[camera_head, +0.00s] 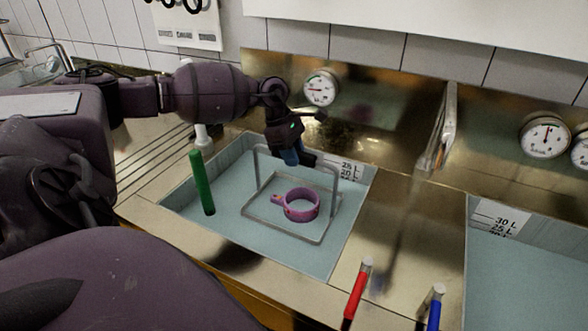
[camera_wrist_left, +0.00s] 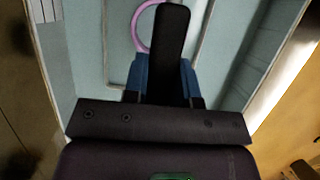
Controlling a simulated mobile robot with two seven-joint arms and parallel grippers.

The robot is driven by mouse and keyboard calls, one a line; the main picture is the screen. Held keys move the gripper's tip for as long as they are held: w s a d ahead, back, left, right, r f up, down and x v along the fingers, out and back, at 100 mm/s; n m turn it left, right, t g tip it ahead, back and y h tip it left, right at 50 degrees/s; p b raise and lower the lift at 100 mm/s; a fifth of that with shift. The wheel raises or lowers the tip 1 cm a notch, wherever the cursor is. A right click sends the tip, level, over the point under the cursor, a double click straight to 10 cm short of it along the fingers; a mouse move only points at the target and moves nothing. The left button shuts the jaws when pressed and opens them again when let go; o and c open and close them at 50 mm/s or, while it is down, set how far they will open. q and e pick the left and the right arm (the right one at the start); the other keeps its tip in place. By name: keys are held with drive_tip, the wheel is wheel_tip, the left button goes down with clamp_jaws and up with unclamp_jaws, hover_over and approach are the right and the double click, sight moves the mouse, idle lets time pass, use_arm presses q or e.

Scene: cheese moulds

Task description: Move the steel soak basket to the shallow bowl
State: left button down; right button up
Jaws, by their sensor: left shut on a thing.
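The steel soak basket (camera_head: 322,237) is a thin wire frame with a tall upright handle, in the left sink basin (camera_head: 225,232) of blue-grey water. A purple ring-shaped mould with a small tab (camera_head: 301,206) sits within the frame. My left gripper (camera_head: 291,158) comes down from behind and is shut on the top bar of the handle. In the left wrist view the blue fingers (camera_wrist_left: 162,78) hide the bar; part of the purple mould (camera_wrist_left: 140,30) shows beyond. A second basin (camera_head: 520,275) lies at the right, partly cut off. I cannot tell which basin is the shallow bowl. My right gripper is out of view.
A green upright rod (camera_head: 203,182) stands at the left basin's left side. Red (camera_head: 356,292) and blue (camera_head: 434,310) handles stand at the front edge. A steel spout (camera_head: 440,135) hangs over the bare steel strip (camera_head: 400,215) between basins. Gauges (camera_head: 320,88) line the back wall.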

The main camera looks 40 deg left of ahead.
use_arm(q)
drive_tip(key=shift+f, duration=0.3)
wheel_tip(320, 180, down, 4)
drive_tip(key=shift+r, duration=0.1)
drive_tip(key=c, duration=1.4)
unclamp_jaws()
drive_tip(key=shift+f, duration=0.25)
drive_tip(key=o, duration=0.5)
drive_tip(key=v, duration=1.2)
drive_tip(key=shift+s+r, duration=0.1)
drive_tip(key=shift+r, duration=0.1)
